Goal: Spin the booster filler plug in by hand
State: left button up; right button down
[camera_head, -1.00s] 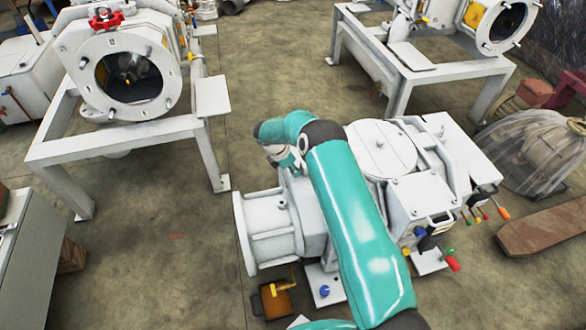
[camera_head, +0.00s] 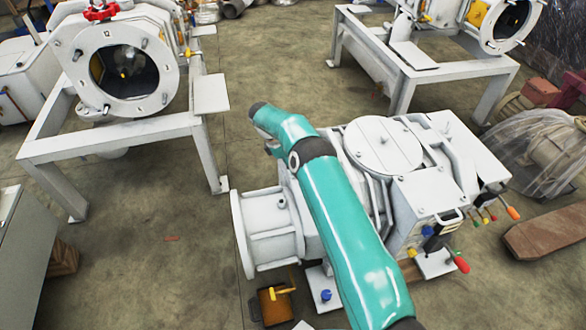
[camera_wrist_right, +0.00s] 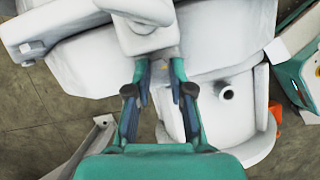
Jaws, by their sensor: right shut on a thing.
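The white booster and pump unit (camera_head: 265,225) stands below my teal right arm in the head view, its round flange facing left. A short stub with a dark opening (camera_wrist_right: 227,94) shows to the right of the fingers. In the head view my arm hides the gripper. My left gripper is not in view.
A tray with a yellow-handled item (camera_head: 275,305) lies on the floor in front of the unit. A white frame with a round chamber (camera_head: 125,72) stands at left, another frame (camera_head: 420,75) at back right. A wrapped bundle (camera_head: 540,145) is at right.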

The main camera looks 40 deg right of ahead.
jog(key=shift+r, duration=0.1)
dwell(0.4)
jog(key=c, duration=1.3)
grip_release()
jog(key=v, duration=0.7)
jog(key=shift+w, duration=0.15)
jog(key=shift+r, duration=0.1)
jog(key=shift+r, duration=0.1)
